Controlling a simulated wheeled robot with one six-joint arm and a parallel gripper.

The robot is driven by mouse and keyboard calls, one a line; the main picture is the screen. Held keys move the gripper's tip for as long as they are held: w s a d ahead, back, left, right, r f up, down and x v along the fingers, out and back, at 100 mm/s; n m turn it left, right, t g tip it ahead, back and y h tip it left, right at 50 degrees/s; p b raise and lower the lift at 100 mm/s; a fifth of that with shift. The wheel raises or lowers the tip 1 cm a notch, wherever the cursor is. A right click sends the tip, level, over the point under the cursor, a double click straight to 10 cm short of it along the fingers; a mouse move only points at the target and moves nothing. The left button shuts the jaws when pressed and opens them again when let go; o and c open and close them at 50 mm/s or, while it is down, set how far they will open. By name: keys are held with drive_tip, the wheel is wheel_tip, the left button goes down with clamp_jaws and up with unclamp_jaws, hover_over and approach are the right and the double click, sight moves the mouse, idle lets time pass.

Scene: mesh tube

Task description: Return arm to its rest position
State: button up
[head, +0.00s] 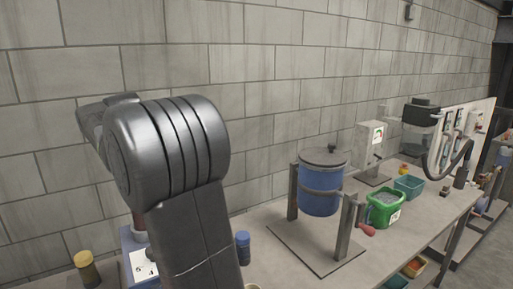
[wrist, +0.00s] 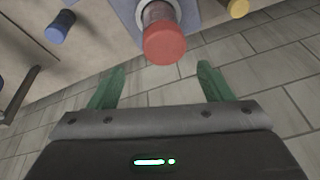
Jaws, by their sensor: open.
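My arm (head: 180,160) fills the left foreground of the head view, and my gripper's fingers are hidden there. In the wrist view my gripper (wrist: 161,68) has two green fingers standing wide apart with nothing between them. A red-capped cylinder (wrist: 164,43) shows just past the fingertips, apart from both. A blue-capped bottle (wrist: 60,26) lies to its upper left in that view, and a yellow-capped bottle (wrist: 238,8) to its upper right.
In the head view the bench (head: 285,262) runs along a block wall (head: 270,70). A blue lidded vessel (head: 320,200) hangs in a metal stand right of my arm. A green bucket (head: 384,212) and a teal bin (head: 409,186) stand further right. A yellow-capped bottle (head: 87,270) stands at lower left.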

drive_tip(key=n, duration=0.2)
drive_tip(key=n+y, duration=0.1)
drive_tip(key=n, duration=0.1)
drive_tip(key=n+y, duration=0.1)
drive_tip(key=shift+s+d+r+n, duration=0.2)
drive_tip(key=shift+d+r+n, duration=0.1)
drive_tip(key=shift+d+n, duration=0.1)
wheel_tip(320, 180, down, 4)
drive_tip(key=shift+a+r, duration=0.15)
drive_tip(key=shift+d, duration=0.2)
